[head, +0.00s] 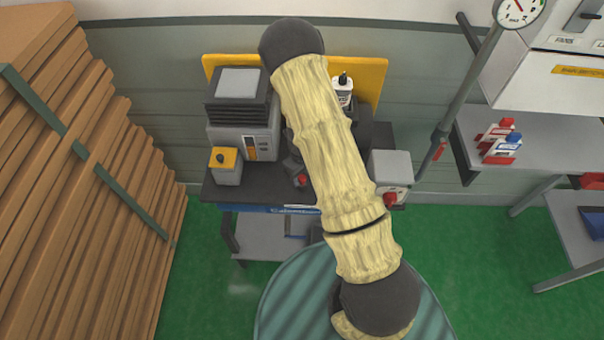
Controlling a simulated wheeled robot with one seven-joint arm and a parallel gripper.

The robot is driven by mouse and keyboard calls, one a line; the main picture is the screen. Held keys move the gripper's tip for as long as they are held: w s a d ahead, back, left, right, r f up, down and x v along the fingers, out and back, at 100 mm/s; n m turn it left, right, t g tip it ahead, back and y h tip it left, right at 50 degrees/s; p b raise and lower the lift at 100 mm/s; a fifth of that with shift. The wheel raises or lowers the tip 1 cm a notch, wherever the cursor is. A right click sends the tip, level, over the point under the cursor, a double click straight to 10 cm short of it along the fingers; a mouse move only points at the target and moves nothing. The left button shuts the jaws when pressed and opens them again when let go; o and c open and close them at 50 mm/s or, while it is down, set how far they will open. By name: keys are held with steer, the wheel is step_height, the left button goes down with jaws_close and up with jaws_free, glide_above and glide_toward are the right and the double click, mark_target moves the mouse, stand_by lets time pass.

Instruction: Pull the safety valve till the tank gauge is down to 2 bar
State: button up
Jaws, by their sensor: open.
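A round white gauge (518,12) with a dark rim is at the top right, cut by the frame edge; its reading is too small to tell, and I cannot tell whether it is the tank gauge. I cannot make out the safety valve or the tank for certain. A small red part (302,180) shows beside my arm on the bench, and a red knob (390,199) sits on a grey box (391,168) to its right. My arm crosses the middle of the view and hides part of the bench. My gripper does not show.
A dark bench (225,192) bears a grey machine (243,130) and a yellow-topped box (226,165). Stacked brown boards (60,190) fill the left. A grey shelf (540,165) with red and white bottles (501,145) stands right. Green floor (455,245) is clear between bench and shelf.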

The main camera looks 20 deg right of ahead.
mark_target(302, 177)
jaws_close()
steer(key=shift+r+p, duration=0.7)
steer(key=shift+r, duration=0.15)
jaws_free()
step_height(302, 177, up, 17)
steer(key=b, duration=0.1)
steer(key=shift+r, duration=0.15)
